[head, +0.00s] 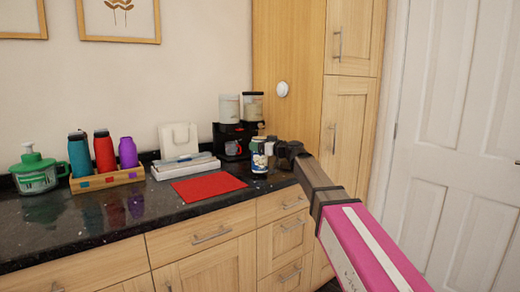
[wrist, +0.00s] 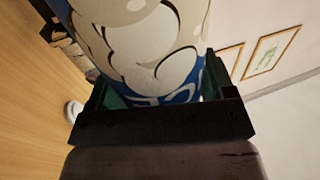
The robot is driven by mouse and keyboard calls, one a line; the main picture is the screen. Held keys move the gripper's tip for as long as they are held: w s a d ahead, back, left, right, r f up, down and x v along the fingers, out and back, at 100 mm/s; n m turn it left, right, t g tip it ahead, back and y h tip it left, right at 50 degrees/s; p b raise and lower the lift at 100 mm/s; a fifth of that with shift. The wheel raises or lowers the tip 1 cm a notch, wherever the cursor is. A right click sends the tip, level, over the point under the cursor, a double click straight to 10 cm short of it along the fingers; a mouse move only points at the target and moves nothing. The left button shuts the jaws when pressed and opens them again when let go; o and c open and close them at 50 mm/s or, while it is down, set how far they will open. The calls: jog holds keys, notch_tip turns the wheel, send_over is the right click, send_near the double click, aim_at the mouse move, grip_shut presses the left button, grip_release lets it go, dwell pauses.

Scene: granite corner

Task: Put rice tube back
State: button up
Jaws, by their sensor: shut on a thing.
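The rice tube (head: 259,163), blue and white with a printed pattern, is upright at the right part of the dark counter, in front of the black coffee maker. My gripper (head: 270,149) reaches it from the right and is shut on it. In the wrist view the tube (wrist: 145,45) fills the space between the green-lined jaws (wrist: 158,92). Its lower end looks at or just above the counter; I cannot tell if it touches. The jaws hide part of its side.
A black coffee maker (head: 234,139) carries two pale canisters (head: 229,108). A red mat (head: 208,187) lies left of the tube. A white tray (head: 185,167), a wooden caddy (head: 108,180) with bottles and a green-lidded jar (head: 36,174) stand further left. A tall wooden cabinet (head: 350,110) rises behind my arm.

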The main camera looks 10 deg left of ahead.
jog(key=shift+f, duration=0.7)
jog(key=o, duration=1.2)
jog(key=shift+c, duration=0.2)
jog(key=v, duration=1.2)
jog(key=shift+s, duration=0.1)
